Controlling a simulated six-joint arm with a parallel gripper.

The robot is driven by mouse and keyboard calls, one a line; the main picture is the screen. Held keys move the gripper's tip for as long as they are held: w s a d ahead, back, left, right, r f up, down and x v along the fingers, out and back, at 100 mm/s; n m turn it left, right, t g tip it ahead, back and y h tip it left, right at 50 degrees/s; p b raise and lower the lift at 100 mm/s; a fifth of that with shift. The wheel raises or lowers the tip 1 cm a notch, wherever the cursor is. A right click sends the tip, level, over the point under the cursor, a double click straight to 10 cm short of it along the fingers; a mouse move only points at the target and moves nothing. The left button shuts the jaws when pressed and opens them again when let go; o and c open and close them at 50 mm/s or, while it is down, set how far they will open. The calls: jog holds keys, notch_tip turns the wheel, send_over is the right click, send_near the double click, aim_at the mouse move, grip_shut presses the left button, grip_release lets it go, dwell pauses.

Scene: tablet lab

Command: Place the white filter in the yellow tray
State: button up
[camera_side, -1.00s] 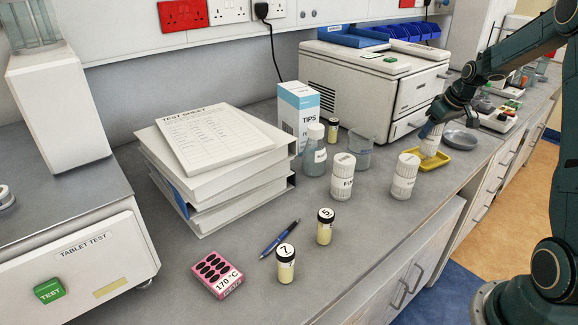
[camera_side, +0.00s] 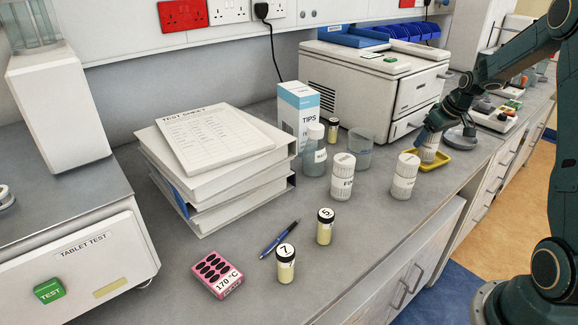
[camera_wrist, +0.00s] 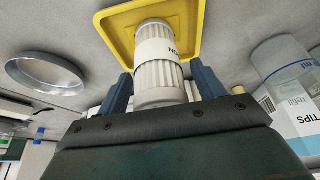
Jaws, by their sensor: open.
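The white ribbed filter (camera_side: 428,154) appears to stand upright in the yellow tray (camera_side: 443,165), at the right of the bench in the side view. In the wrist view the filter (camera_wrist: 160,72) shows a partly readable label, with the yellow tray (camera_wrist: 112,22) behind it. My gripper (camera_side: 424,137) is at the filter's upper part. Its blue fingers are open, one on each side of the filter, as the wrist view of my gripper (camera_wrist: 164,84) shows. My gripper hides part of the filter in the side view.
Two similar white ribbed containers (camera_side: 342,178) (camera_side: 404,178) stand to the left of the tray. A glass beaker (camera_side: 360,152), a wash bottle (camera_side: 314,152) and a tips box (camera_side: 298,112) are behind them. A round metal dish (camera_wrist: 45,72) lies beside the tray.

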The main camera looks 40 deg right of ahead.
jog(key=shift+r, duration=0.1)
jog(key=v, duration=1.2)
jog(key=shift+a+r, duration=0.15)
dwell(0.5)
jog(key=s+a+r+n, duration=0.1)
jog(key=a+r, duration=0.2)
jog(key=a, duration=0.7)
jog(key=s+a+r, duration=0.2)
jog(key=a+r, duration=0.2)
jog(key=a, duration=0.6)
jog(key=s+a+f+n+t, duration=0.1)
jog(key=s+a+f, duration=0.1)
jog(key=s+a, duration=1.1)
jog(key=shift+s+a+y, duration=0.25)
jog(key=shift+s+y, duration=0.15)
jog(key=shift+s, duration=0.2)
